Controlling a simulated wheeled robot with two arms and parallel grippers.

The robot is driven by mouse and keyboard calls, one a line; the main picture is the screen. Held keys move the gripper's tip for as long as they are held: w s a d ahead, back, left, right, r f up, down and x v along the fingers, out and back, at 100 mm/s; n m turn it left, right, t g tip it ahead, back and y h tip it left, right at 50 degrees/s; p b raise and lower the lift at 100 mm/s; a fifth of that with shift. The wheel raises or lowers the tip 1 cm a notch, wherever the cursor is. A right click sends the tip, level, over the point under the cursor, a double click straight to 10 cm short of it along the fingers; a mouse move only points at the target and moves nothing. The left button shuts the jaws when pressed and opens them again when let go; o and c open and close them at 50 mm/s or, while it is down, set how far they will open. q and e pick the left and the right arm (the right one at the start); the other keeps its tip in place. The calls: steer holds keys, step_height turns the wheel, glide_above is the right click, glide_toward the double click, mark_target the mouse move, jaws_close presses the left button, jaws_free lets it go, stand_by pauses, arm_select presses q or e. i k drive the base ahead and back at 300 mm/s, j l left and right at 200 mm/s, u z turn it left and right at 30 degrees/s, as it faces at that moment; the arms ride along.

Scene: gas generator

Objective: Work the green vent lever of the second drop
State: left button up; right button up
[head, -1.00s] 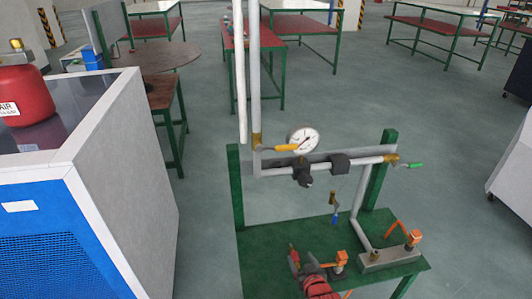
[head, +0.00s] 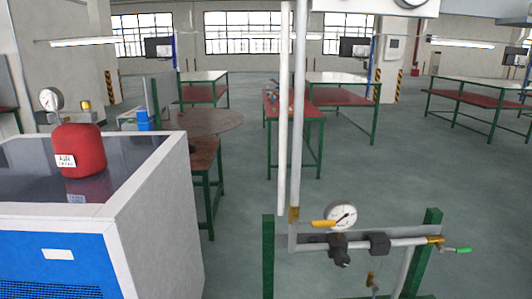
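A green vent lever (head: 457,250) sticks out to the right from the brass valve at the right end of the horizontal grey pipe (head: 405,242), beside the right green post. A small brass fitting (head: 372,281) hangs under the pipe at the bottom edge. The lower part of the stand is out of the picture. Neither of my grippers shows in the head view.
A blue and grey cabinet (head: 160,215) with a red air tank (head: 80,149) on top stands at the left. Tall vertical pipes (head: 298,120) rise from the stand. A round brown table (head: 205,122) and several green-legged benches stand behind. Grey floor is open at the right.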

mark_target(457, 250)
steer(key=z, duration=1.3)
steer(key=i+l+z, duration=0.85)
steer(key=i+z, duration=0.2)
steer(key=i, duration=0.15)
steer(key=i+l+z, duration=0.1)
steer(key=i+z, duration=0.3)
steer(key=i, duration=0.7)
steer(key=i+u, duration=0.45)
steer(key=i+l+u, duration=0.2)
steer(key=u, duration=0.25)
steer(key=i+u, duration=0.15)
steer(key=u, duration=0.3)
steer(key=i+l+u, duration=0.1)
steer(key=u, duration=0.4)
steer(key=i+l+u, duration=0.15)
steer(key=u, duration=0.3)
steer(key=i+l+u, duration=0.15)
steer(key=u, duration=0.3)
steer(key=l+u, duration=0.2)
steer(key=u, duration=0.25)
steer(key=i, duration=0.05)
